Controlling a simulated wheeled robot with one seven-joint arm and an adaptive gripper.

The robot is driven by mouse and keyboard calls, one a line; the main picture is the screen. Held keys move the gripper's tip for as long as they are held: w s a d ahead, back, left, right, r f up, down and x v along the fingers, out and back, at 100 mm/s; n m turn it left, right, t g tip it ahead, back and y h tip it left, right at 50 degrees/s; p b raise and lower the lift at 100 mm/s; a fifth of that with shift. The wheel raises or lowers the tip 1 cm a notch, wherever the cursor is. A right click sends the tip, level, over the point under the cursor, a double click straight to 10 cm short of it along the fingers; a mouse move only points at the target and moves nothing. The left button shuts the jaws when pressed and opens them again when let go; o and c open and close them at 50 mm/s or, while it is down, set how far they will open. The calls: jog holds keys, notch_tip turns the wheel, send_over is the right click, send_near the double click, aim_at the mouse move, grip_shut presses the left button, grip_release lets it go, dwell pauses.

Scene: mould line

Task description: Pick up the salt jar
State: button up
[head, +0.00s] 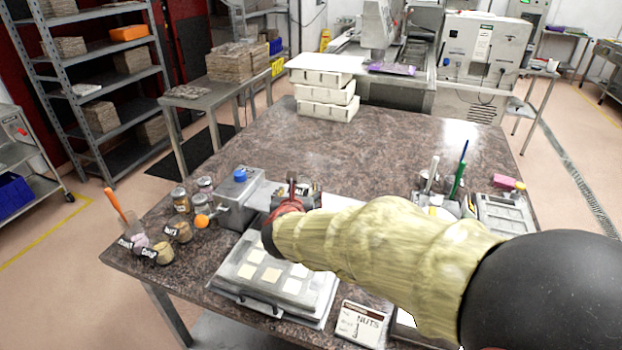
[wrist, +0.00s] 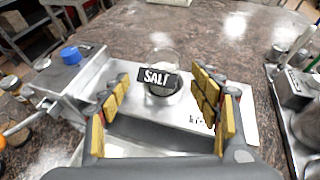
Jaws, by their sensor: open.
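The salt jar (wrist: 163,64) is a small clear jar with a black "SALT" label, standing upright on a flat metal plate (wrist: 205,122) in the wrist view. My gripper (wrist: 158,84) is open, its yellow-padded fingers to the left and right of the jar in the picture. The jar appears beyond the fingers; I cannot tell whether its near side is between the tips. No finger visibly touches it. In the head view my gripper (head: 291,192) hangs over the plate, and the gripper and arm largely hide the jar.
A grey box with a blue knob (head: 239,175) stands left of the plate. Several labelled jars (head: 180,200) and an orange-handled tool (head: 115,205) are at the table's left edge. A mould tray (head: 250,290) lies in front. White trays (head: 326,109) are stacked behind. Mid-table is clear.

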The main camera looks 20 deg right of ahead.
aim_at(304, 182)
jog(key=shift+w+d+f+m, duration=0.4)
jog(key=shift+w+d, duration=0.1)
jog(key=shift+w, duration=0.2)
jog(key=b+x, duration=0.2)
jog(key=x, duration=0.4)
jog(key=shift+w+d, duration=0.15)
jog(key=shift+w, duration=0.15)
jog(key=shift+c, duration=1.2)
jog(key=c, duration=1.1)
jog(key=shift+o, duration=0.2)
